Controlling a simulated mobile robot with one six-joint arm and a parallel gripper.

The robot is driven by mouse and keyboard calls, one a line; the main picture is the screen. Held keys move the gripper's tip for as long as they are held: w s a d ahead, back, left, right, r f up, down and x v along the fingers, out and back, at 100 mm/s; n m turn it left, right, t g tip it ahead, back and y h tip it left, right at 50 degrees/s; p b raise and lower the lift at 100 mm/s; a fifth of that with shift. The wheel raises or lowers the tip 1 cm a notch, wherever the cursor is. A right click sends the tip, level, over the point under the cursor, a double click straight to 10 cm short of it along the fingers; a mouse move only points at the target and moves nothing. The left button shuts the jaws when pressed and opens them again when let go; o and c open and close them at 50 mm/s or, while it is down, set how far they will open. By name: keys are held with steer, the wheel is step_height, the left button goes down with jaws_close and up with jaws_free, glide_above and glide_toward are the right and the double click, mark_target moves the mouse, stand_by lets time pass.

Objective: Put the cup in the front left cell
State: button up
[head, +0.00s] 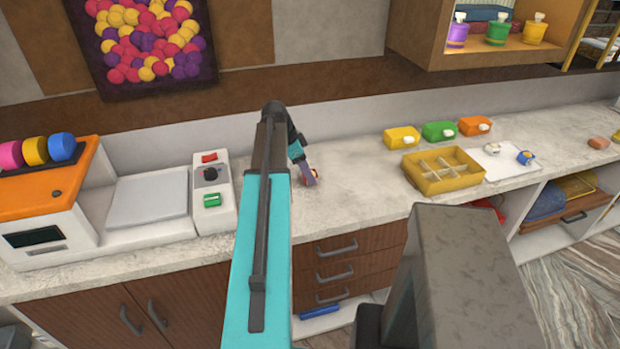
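A yellow tray (408,173) divided into several cells sits on the counter right of centre; its cells look empty. My gripper (310,180) is low over the counter in the middle, well left of the tray, partly hidden by my teal arm. A small reddish and purple shape shows at its fingertips; I cannot tell whether it is a held cup or part of the gripper, or whether the fingers are open. A small blue and white item (525,157), possibly a cup, is on a white sheet (497,170) right of the tray.
Yellow (401,137), green (438,131) and orange (474,125) boxes stand behind the tray. A scale (148,201) and a control panel (211,187) are at left. The counter between gripper and tray is clear.

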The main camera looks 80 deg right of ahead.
steer(key=c, duration=1.2)
steer(key=shift+c, duration=0.2)
steer(key=shift+r, duration=0.1)
steer(key=shift+r+b, duration=0.85)
steer(key=shift+r, duration=0.65)
steer(key=s+a+r+b, duration=0.1)
steer(key=s+a+b, duration=0.3)
steer(key=a, duration=1)
steer(key=s, duration=0.2)
steer(key=shift+s+a+r, duration=0.25)
steer(key=shift+s+r, duration=0.15)
